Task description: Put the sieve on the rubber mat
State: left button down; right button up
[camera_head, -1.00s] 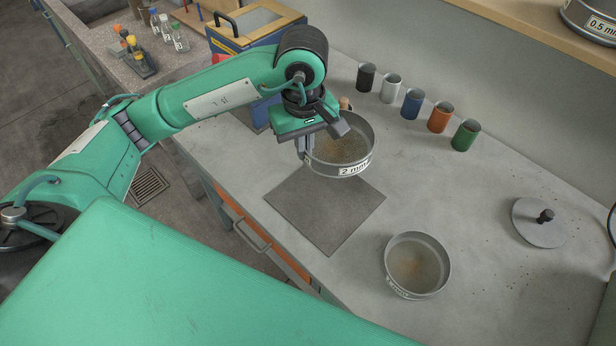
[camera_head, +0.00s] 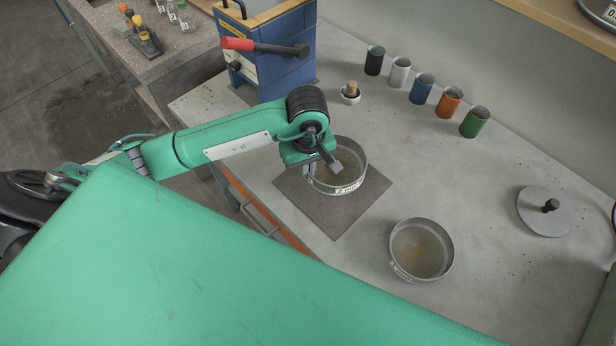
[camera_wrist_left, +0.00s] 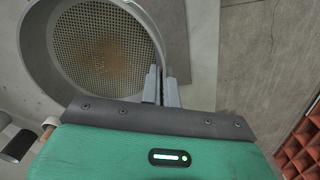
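The sieve (camera_head: 349,188) is a round grey metal ring with a mesh floor and a white label on its wall. The rubber mat (camera_head: 335,217) is a flat dark grey square on the bench. My left gripper (camera_head: 316,168) is shut on the sieve's wall at its left side. In the left wrist view the fingers (camera_wrist_left: 160,86) pinch the wall, and the mesh of the sieve (camera_wrist_left: 100,45) shows. The sieve is level over the mat's far part; I cannot tell whether it touches the mat. My right gripper is not in view.
A second sieve (camera_head: 421,250) stands on the bench to the right of the mat. A lid (camera_head: 540,212) lies farther right. Several coloured cups (camera_head: 423,89) line the back. A small mortar (camera_head: 350,94) and a blue box-like machine (camera_head: 270,60) stand behind my arm.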

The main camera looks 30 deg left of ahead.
pick_arm(q)
jog(key=shift+f, duration=0.8)
notch_tip(320, 180, down, 4)
jog(key=shift+r+p, duration=0.15)
jog(key=shift+p, duration=0.25)
jog(key=shift+f, duration=0.25)
jog(key=c, duration=1.7)
grip_release()
jog(key=shift+r, duration=0.1)
